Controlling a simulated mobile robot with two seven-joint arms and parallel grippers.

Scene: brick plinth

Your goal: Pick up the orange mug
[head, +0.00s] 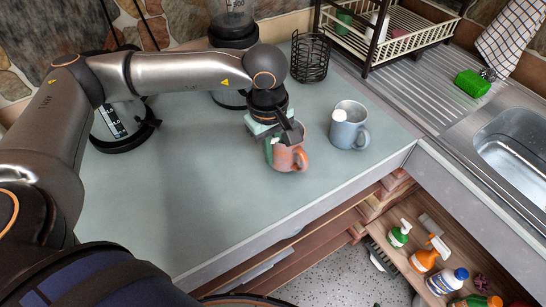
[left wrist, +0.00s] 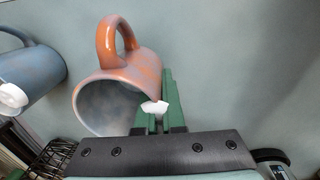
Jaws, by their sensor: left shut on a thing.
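The orange mug (head: 288,159) is on or just above the pale counter; I cannot tell which. Its handle points right in the head view. In the left wrist view the orange mug (left wrist: 130,73) shows its bluish-grey inside and its handle at the top. My left gripper (head: 281,142) comes down over its rim. A small white piece shows at the rim by the fingers. My right gripper is not in view.
A blue-grey mug (head: 349,127) stands just right of the orange mug. A black wire basket (head: 310,58) and a dish rack (head: 377,62) stand behind, with a sink (head: 515,145) at right. An open drawer (head: 400,265) with several bottles lies below. The counter's left middle is clear.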

